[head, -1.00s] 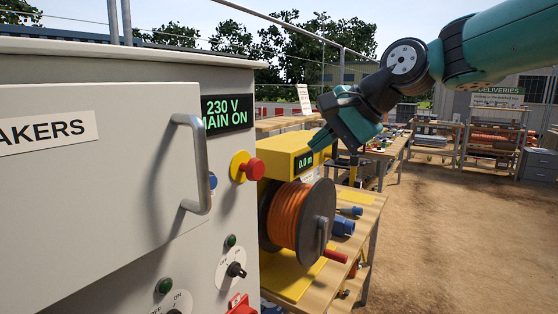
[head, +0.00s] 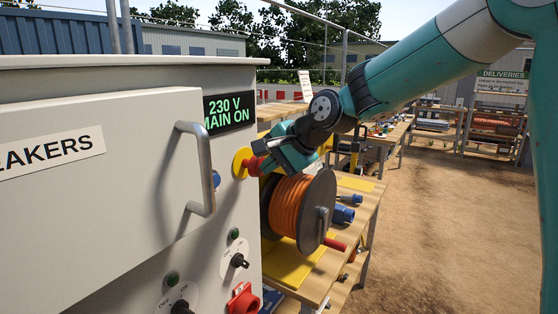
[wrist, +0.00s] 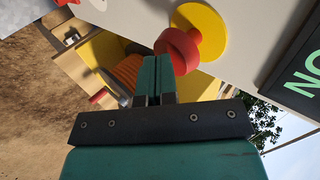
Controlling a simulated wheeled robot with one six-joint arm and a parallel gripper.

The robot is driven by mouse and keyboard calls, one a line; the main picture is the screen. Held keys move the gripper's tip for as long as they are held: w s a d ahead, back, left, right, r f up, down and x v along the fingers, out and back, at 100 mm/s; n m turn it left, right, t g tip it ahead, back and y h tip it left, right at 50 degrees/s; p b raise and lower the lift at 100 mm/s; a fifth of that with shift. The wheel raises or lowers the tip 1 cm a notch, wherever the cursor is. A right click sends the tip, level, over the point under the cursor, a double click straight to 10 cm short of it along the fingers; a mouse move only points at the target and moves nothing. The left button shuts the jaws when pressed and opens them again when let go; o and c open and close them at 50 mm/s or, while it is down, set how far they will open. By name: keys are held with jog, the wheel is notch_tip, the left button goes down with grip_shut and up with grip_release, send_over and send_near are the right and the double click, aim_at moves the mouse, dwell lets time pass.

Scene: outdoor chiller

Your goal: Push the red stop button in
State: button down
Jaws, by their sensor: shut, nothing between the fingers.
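The red stop button (head: 253,166) sits on a round yellow plate (head: 240,163) on the grey cabinet's front, below the display. In the wrist view the red button (wrist: 178,46) stands out from its yellow plate (wrist: 205,27). My gripper (head: 262,158) is at the button, its fingers pointing toward the cabinet. In the wrist view my shut fingertips (wrist: 157,62) are right at the lower edge of the button and overlap it slightly. I cannot tell whether they touch it. Nothing is between the fingers.
The cabinet door's metal handle (head: 200,168) juts out left of the button. An orange cable reel (head: 297,208) stands on a wooden bench just right of it. A green lamp (head: 234,233) and black knob (head: 239,261) lie below. The sandy ground at right is clear.

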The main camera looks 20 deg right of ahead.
jog(key=shift+w+a+r, duration=0.15)
jog(key=shift+w+a, duration=0.4)
jog(key=shift+w, duration=0.15)
jog(key=s+d+f+b+v, duration=0.1)
jog(key=f+b+v, duration=0.1)
jog(key=v, duration=1.1)
jog(key=shift+s+d, duration=0.15)
jog(key=shift+s, duration=0.3)
jog(key=shift+f, duration=0.1)
